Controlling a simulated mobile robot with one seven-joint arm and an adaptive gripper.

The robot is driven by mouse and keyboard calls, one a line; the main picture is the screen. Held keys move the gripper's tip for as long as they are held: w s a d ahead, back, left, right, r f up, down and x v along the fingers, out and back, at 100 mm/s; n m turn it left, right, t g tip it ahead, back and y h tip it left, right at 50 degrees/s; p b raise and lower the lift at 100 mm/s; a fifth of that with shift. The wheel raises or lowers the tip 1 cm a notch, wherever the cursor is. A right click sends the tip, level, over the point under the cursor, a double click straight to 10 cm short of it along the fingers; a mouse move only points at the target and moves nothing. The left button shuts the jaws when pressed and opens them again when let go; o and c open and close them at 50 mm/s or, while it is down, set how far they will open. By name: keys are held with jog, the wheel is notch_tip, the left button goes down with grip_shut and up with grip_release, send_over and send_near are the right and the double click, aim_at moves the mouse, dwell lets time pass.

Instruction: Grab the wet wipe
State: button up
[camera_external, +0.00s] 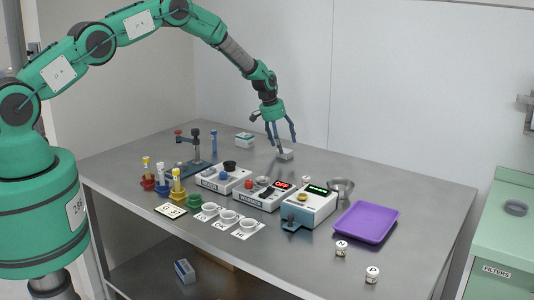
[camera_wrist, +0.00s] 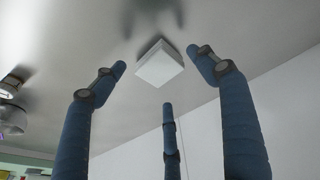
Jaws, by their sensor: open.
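A small pale square packet, which looks like the wet wipe (camera_external: 285,155), lies on the steel table towards the back. It also shows in the wrist view as a white square block (camera_wrist: 158,65). My gripper (camera_external: 280,142) is above the packet, pointing down, with its three blue fingers spread. In the wrist view the fingers are apart around the packet, with nothing held between them. The external view does not clearly show the gap between fingertips and packet. No label can be read on it.
A small white and green box (camera_external: 244,140) stands left of my gripper. Several devices, including a white one with a green display (camera_external: 309,206), stand in front. A metal bowl (camera_external: 341,187) and a purple tray (camera_external: 366,222) are to the right. The back right table is clear.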

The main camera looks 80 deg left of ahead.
aim_at(284, 150)
jog(key=shift+x, duration=1.7)
jog(key=c, duration=0.9)
